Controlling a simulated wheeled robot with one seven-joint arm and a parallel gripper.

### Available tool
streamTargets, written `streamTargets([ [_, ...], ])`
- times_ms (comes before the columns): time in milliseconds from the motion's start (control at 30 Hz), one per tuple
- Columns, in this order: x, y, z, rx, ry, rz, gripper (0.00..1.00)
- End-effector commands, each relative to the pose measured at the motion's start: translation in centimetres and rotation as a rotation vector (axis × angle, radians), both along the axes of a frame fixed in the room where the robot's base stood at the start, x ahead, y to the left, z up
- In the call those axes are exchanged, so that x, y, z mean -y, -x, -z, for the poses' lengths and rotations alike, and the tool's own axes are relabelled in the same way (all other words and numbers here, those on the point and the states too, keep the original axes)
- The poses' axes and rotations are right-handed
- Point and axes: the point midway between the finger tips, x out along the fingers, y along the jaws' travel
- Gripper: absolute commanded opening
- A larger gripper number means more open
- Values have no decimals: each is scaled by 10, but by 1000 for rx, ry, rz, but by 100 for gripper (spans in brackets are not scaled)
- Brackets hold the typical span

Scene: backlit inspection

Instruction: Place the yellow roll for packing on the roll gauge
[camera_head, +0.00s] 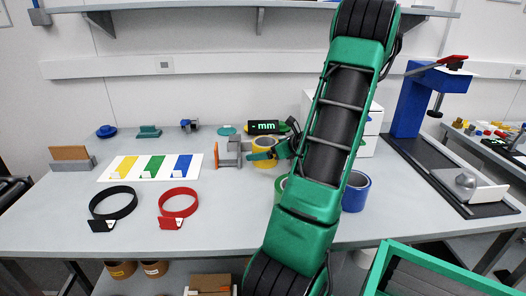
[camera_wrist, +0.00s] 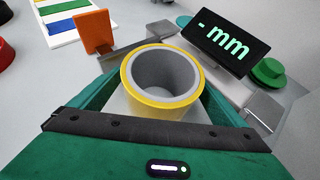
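The yellow roll (camera_head: 265,159) is a short upright ring with a grey inner core. In the wrist view the roll (camera_wrist: 160,104) sits between the green fingers of my gripper (camera_wrist: 162,85), which appear closed against its sides. The roll gauge (camera_head: 231,158) has grey parts, an orange plate (camera_wrist: 97,32) and a dark display (camera_wrist: 230,45) reading "- mm". The roll is close among the gauge's parts; I cannot tell whether it rests on it. In the head view my gripper (camera_head: 266,149) partly covers the roll and gauge.
Black (camera_head: 113,203) and red (camera_head: 179,203) rings lie at the front left. A colour-striped board (camera_head: 138,175) lies behind them. A blue press-like stand (camera_head: 408,105) is at right.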

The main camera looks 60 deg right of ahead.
Motion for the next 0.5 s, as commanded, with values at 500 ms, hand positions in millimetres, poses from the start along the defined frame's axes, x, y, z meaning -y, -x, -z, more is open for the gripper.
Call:
streamTargets([
  [500, -1, 16, -11, 0, 1, 3, 97],
])
